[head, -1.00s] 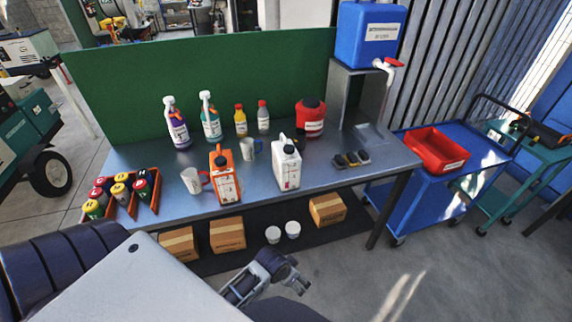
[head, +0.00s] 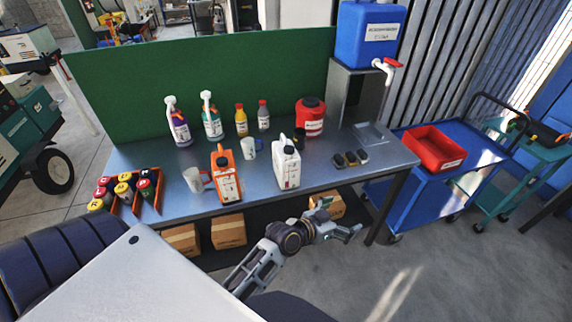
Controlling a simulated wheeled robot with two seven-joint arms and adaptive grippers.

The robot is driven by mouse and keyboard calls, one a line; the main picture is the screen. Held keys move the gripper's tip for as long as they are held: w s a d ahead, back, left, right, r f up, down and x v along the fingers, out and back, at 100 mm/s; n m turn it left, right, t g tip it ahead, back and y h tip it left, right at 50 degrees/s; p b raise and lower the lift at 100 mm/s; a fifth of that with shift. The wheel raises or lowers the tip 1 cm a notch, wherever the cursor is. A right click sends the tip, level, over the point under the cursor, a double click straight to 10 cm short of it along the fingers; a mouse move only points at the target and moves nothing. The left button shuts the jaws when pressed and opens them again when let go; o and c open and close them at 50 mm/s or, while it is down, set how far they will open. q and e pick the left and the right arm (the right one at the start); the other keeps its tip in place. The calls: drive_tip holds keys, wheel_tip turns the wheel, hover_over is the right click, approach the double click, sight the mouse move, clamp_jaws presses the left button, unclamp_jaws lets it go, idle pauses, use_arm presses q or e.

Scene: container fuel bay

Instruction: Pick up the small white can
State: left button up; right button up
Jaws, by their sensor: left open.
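The small white can (head: 287,168), a jerrycan with a dark cap and a label, stands upright on the grey workbench (head: 240,189) near its front edge. An orange can (head: 226,180) stands to its left. My left gripper (head: 354,233) is open, in front of the bench and below its top, to the lower right of the white can and apart from it. Its fingers are small in the picture. My right gripper is not in view.
Mugs (head: 193,180), spray bottles (head: 178,124) and a red drum (head: 310,117) stand on the bench. Dark blocks (head: 350,159) lie right of the can. Boxes (head: 228,231) sit below. A blue cart (head: 405,192) holds a red bin (head: 434,148).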

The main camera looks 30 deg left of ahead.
use_arm(q)
drive_tip(key=w+a+r+n+t+y, duration=0.6)
drive_tip(key=w+a+r+t+y, duration=0.1)
drive_tip(key=w, duration=0.1)
drive_tip(key=s+a+f+n+g+y, duration=0.3)
drive_tip(key=a+f+n+g+y, duration=0.5)
drive_tip(key=a+y, duration=0.3)
drive_tip(key=shift+s+f+n+y, duration=0.15)
drive_tip(key=shift+s+n+y, duration=0.2)
drive_tip(key=shift+y, duration=0.55)
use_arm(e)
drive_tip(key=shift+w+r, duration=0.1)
use_arm(q)
drive_tip(key=shift+w+a, duration=0.1)
drive_tip(key=shift+w, duration=0.05)
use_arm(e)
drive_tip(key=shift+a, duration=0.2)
